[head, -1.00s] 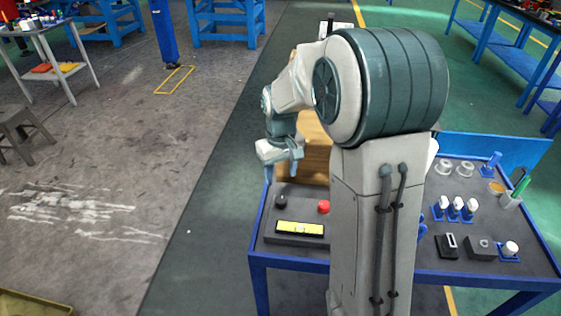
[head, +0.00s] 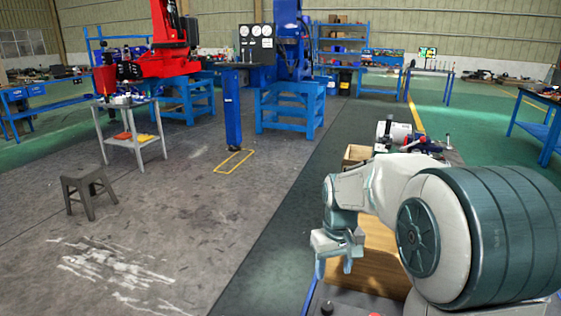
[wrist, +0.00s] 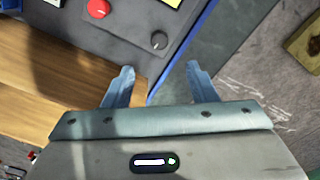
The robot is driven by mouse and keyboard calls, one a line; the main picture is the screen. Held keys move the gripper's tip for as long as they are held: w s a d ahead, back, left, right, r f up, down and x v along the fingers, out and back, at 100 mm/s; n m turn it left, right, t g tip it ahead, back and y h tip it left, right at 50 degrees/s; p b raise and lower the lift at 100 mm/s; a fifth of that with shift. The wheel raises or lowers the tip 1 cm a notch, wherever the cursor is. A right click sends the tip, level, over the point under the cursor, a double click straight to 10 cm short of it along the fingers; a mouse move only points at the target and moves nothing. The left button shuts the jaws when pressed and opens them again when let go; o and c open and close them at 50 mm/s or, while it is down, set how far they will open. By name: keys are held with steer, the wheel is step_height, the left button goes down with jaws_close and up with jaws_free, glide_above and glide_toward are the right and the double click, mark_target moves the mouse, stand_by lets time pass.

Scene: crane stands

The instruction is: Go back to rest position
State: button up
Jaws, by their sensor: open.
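My gripper (head: 335,262) is at the end of my bent arm, in the lower right of the head view. Its two blue fingers point down, apart and with nothing between them. In the wrist view my gripper (wrist: 160,82) is open and empty, above the edge of the blue-framed bench (wrist: 185,45). A wooden box (head: 375,260) stands behind and beside my gripper in the head view; its wooden surface (wrist: 50,90) fills the left of the wrist view. Most of the bench is out of the head view or hidden by my arm.
In the wrist view a red button (wrist: 98,8) and a black knob (wrist: 159,40) sit on a grey panel. A grey stool (head: 88,188) and a small white table (head: 130,130) stand at the left. The floor between them and the bench is clear.

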steer(key=s+r+m+t, duration=0.1)
steer(key=s+r, duration=0.1)
steer(key=s, duration=0.7)
steer(key=s+r+m+t+p, duration=0.1)
steer(key=s+r, duration=0.1)
steer(key=s, duration=0.8)
steer(key=shift+r+t, duration=0.25)
steer(key=shift+t, duration=0.05)
steer(key=shift+a, duration=0.1)
